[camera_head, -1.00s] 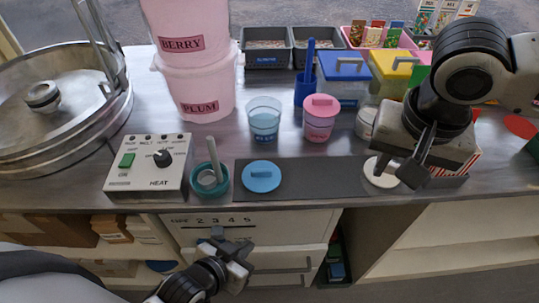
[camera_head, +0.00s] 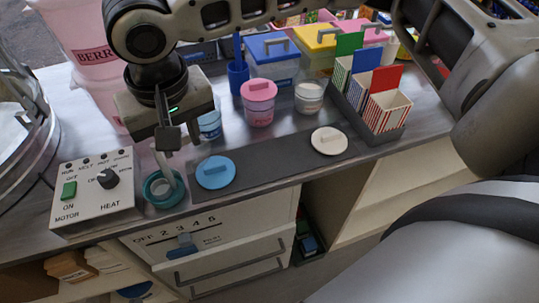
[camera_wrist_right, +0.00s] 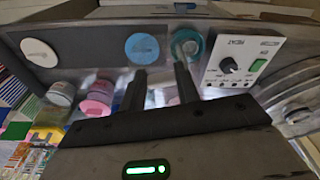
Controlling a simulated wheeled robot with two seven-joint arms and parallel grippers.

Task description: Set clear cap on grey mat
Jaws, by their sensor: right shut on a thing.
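The white cap (camera_head: 329,140), which I take for the clear cap, lies flat on the right part of the grey mat (camera_head: 272,158). The white cap also shows at top left in the right wrist view (camera_wrist_right: 40,52). My right gripper (camera_head: 167,145) is far to its left. A blue cap (camera_head: 215,172) lies at the mat's left end. My left gripper is out of view.
The blue-labelled cup (camera_head: 210,124) stands close behind my right gripper, partly hidden. A pink lidded jar (camera_head: 258,103) and a white jar (camera_head: 309,97) stand behind the mat. The heat control box (camera_head: 92,192) is at left. Striped boxes (camera_head: 388,110) stand at right.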

